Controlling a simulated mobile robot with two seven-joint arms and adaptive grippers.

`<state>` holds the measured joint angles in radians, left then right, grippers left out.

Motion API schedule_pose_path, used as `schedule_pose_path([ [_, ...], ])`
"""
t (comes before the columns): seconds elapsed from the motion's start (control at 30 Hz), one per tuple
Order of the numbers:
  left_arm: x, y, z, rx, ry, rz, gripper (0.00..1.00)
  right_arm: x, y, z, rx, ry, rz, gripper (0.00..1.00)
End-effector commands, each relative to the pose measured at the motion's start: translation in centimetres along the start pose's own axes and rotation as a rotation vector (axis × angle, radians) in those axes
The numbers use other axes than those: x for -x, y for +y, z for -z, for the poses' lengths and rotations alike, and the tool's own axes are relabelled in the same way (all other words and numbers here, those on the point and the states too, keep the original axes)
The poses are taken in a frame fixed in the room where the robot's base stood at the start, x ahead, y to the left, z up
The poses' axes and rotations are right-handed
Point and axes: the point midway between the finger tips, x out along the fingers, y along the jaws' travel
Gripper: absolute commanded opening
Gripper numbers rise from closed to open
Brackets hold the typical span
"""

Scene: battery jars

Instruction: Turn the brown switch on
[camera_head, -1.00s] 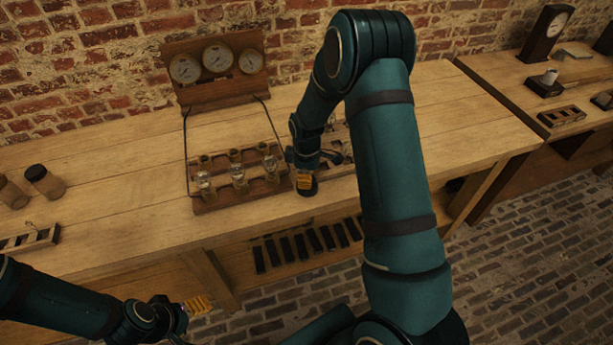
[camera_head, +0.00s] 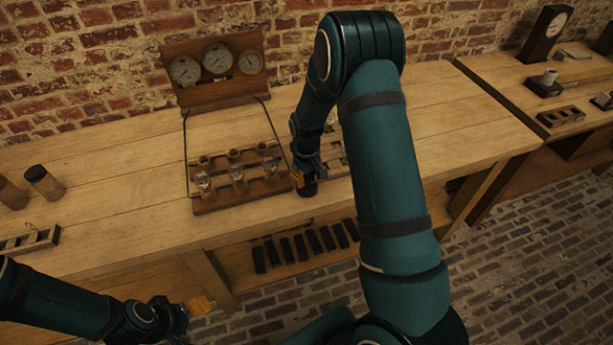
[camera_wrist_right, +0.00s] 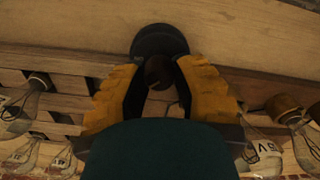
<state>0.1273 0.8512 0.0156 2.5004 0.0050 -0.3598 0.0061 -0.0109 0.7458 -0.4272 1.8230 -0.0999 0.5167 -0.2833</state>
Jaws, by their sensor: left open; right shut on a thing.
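The brown switch is a small round brown knob (camera_wrist_right: 158,70) on a round black base, seen at the top middle of the right wrist view. The black base (camera_head: 308,190) also shows in the head view, at the bench's front edge beside the jar rack. My right gripper (camera_wrist_right: 159,85) has its yellow-padded fingers on both sides of the knob and is shut on it. In the head view, the right gripper (camera_head: 303,178) partly hides the knob. My left gripper (camera_head: 188,309) is open and empty at the lower left, below the bench top.
A wooden rack (camera_head: 236,195) with several glass jars stands left of the switch, wired to a panel with three dials (camera_head: 217,62). Another rack (camera_head: 332,158) is partly hidden behind my right arm. Dark bars (camera_head: 300,247) lie on the shelf below.

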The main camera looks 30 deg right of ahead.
Motion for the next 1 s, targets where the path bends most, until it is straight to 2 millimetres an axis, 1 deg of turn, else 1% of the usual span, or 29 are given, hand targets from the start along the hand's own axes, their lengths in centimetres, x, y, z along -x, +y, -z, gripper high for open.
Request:
schedule_pose_path([
  [0.3,0.5,0.2,0.2,0.001,0.005,0.000,0.63,0.1,0.0,0.1,-0.300,0.002,0.000,0.00],
  [0.6,1.0,0.4,0.5,0.003,0.010,0.001,0.63,0.0,0.1,0.0,-0.551,0.002,-0.001,0.00],
  [0.8,1.2,0.5,0.6,0.004,0.013,0.001,0.63,0.1,0.1,0.0,-0.669,0.002,0.000,0.00],
  [1.0,1.4,0.5,0.7,0.004,0.015,0.001,0.63,0.0,0.2,0.0,-0.740,0.003,0.000,0.00],
])
